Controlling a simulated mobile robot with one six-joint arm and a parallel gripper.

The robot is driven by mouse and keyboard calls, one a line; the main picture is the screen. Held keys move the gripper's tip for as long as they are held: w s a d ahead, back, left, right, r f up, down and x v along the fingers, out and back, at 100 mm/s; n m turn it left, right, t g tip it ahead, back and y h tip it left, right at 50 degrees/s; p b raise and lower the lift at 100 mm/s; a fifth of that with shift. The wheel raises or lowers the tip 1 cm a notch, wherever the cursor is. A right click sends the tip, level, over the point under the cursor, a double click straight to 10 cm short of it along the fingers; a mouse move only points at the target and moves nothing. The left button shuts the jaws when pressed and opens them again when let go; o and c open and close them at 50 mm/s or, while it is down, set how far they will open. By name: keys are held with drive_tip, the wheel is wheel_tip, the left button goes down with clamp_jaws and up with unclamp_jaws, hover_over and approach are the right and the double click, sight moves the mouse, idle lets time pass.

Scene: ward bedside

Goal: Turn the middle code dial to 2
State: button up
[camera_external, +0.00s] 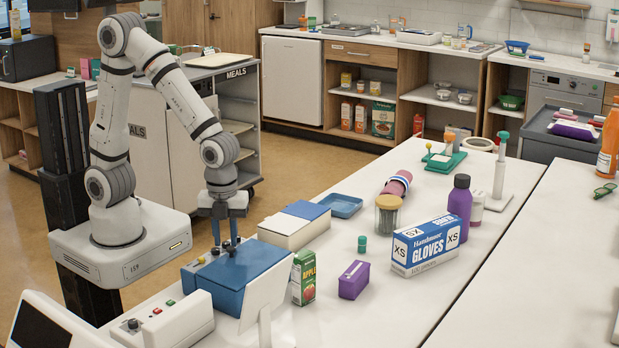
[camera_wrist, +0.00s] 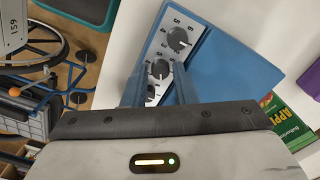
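A blue code box (camera_external: 237,275) sits on the white counter in front of my arm, its pale dial panel (camera_external: 196,268) facing left. In the wrist view the panel (camera_wrist: 168,52) carries a far dark dial (camera_wrist: 179,40) and the middle dial (camera_wrist: 160,70); a further dial nearer my gripper is mostly hidden. Small numerals ring the dials, but the middle dial's setting is not readable. My gripper (camera_external: 224,248) points down at the box. In the wrist view its two fingers (camera_wrist: 160,84) are apart, with the middle dial showing between them. I cannot tell whether they touch it.
A green-and-red apple carton (camera_external: 304,277) and a purple box (camera_external: 354,280) stand right of the code box. A white box with a blue lid (camera_external: 294,224) is behind it. A white upright panel (camera_external: 263,298) stands in front, and a device with buttons (camera_external: 163,322) is at the front left.

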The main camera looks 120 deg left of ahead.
sight(225, 243)
drive_tip(key=n, duration=0.3)
drive_tip(key=n+p, duration=0.1)
drive_tip(key=n, duration=0.3)
drive_tip(key=shift+n, duration=0.4)
drive_tip(key=n, duration=0.3)
drive_tip(key=shift+r+n+p, duration=0.3)
drive_tip(key=shift+n, duration=0.3)
drive_tip(key=s+d+r+t+p, duration=0.1)
drive_tip(key=s+r+p, duration=0.3)
drive_tip(key=r, duration=0.5)
drive_tip(key=s+d+r+t+p, duration=0.1)
drive_tip(key=s+r+p, duration=0.3)
drive_tip(key=r, duration=0.5)
drive_tip(key=s+d+r+t+p, duration=0.1)
drive_tip(key=s+r+p, duration=0.3)
drive_tip(key=r, duration=0.5)
drive_tip(key=shift+d+r+t+p, duration=0.3)
drive_tip(key=shift+d+r+p, duration=0.15)
drive_tip(key=shift+d, duration=0.2)
drive_tip(key=shift+f, duration=0.1)
